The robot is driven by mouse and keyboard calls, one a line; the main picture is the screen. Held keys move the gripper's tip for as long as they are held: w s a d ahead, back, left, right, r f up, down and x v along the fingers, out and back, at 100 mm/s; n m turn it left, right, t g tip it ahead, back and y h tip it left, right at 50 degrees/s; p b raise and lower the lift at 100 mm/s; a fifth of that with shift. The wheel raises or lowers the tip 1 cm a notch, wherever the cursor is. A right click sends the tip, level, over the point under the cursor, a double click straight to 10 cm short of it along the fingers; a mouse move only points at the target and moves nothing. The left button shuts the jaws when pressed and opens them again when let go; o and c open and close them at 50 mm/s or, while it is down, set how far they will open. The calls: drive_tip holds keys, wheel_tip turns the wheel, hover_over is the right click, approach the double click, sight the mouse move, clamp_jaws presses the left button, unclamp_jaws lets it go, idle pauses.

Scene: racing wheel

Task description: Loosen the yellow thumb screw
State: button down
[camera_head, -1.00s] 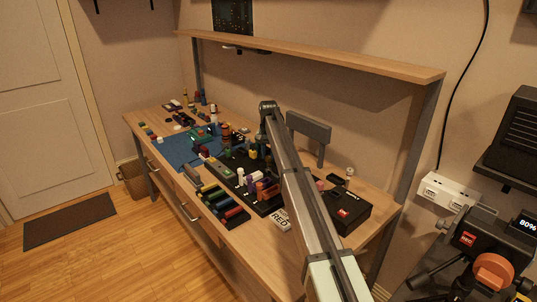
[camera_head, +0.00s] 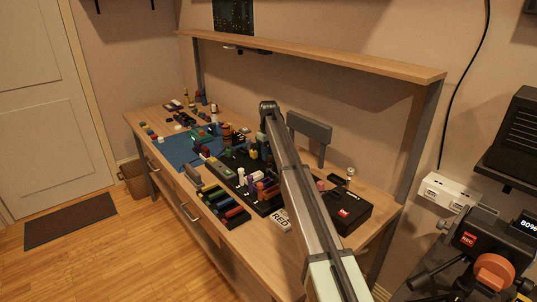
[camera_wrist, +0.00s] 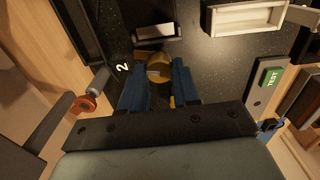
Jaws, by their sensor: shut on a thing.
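In the wrist view, the yellow thumb screw (camera_wrist: 158,72) sits at a black panel, between the tips of two blue fingers. My gripper (camera_wrist: 156,84) is shut on it, one finger on each side. The fingers and the dark gripper body hide the screw's lower part. A white "2" is printed on the panel just left of the fingers. In the head view my arm reaches over the bench, and I cannot make out the fingertips clearly there.
In the wrist view a white open frame (camera_wrist: 245,18) lies at the upper right, a green TEST button (camera_wrist: 271,77) at the right and a red-ended post (camera_wrist: 86,103) at the left. In the head view a black box (camera_head: 345,212) stands right of my arm.

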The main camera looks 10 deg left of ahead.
drive_tip(key=n, duration=0.4)
drive_tip(key=shift+s+n, duration=0.1)
drive_tip(key=shift+n, duration=1.8)
drive_tip(key=c, duration=0.8)
unclamp_jaws()
wheel_tip(320, 180, up, 14)
drive_tip(key=shift+f, duration=0.1)
drive_tip(key=shift+a, duration=0.15)
